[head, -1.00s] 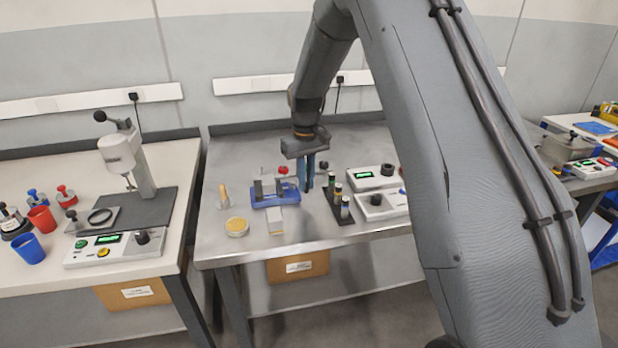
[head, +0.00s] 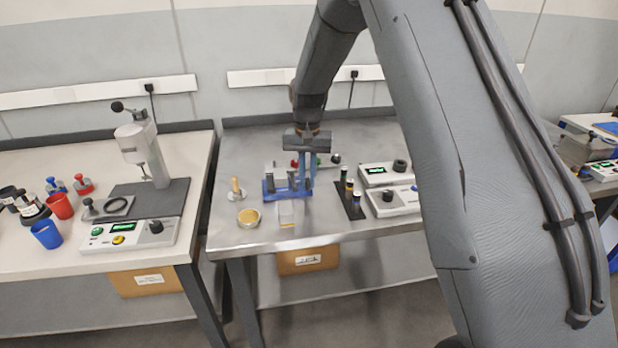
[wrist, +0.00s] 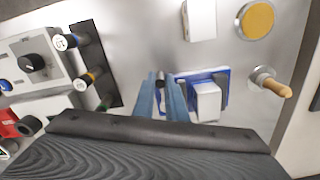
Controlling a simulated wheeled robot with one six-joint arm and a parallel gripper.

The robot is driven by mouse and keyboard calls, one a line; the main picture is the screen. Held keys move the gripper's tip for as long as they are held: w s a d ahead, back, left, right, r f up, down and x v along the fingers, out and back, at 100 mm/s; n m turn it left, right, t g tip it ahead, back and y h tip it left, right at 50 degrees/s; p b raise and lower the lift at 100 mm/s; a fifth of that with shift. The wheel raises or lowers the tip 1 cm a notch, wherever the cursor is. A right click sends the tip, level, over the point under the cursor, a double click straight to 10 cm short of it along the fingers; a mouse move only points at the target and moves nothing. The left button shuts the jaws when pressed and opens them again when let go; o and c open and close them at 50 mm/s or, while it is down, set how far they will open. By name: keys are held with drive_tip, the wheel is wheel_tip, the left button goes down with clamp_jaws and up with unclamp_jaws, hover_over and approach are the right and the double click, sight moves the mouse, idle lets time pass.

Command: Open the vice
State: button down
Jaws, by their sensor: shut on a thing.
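The vice (head: 270,196) has a blue base and grey jaws and stands on the metal table. In the wrist view the vice (wrist: 221,77) lies just right of my fingers, with a pale block-like part on it. My gripper (head: 306,184) points down at the vice's right end. In the wrist view my gripper (wrist: 161,80) has its two blue fingers close around a small dark part at the vice's end, which looks like its handle. The fingers hide most of that part. I cannot tell the gap between the vice jaws.
A yellow round dish (head: 249,217), a pale block (head: 286,211) and a wooden-handled tool (head: 236,187) stand left and in front. A rack of small cylinders (head: 350,203) and white control boxes (head: 393,201) stand close on the right. Bare metal table shows behind the dish.

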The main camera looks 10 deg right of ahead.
sight(307, 179)
idle(0.3)
drive_tip(key=c, duration=1.8)
unclamp_jaws()
drive_tip(key=shift+a, duration=0.1)
drive_tip(key=shift+o, duration=0.2)
drive_tip(key=shift+r, duration=0.15)
wheel_tip(307, 179, up, 8)
drive_tip(key=shift+f+b, duration=0.2)
drive_tip(key=shift+b, duration=0.75)
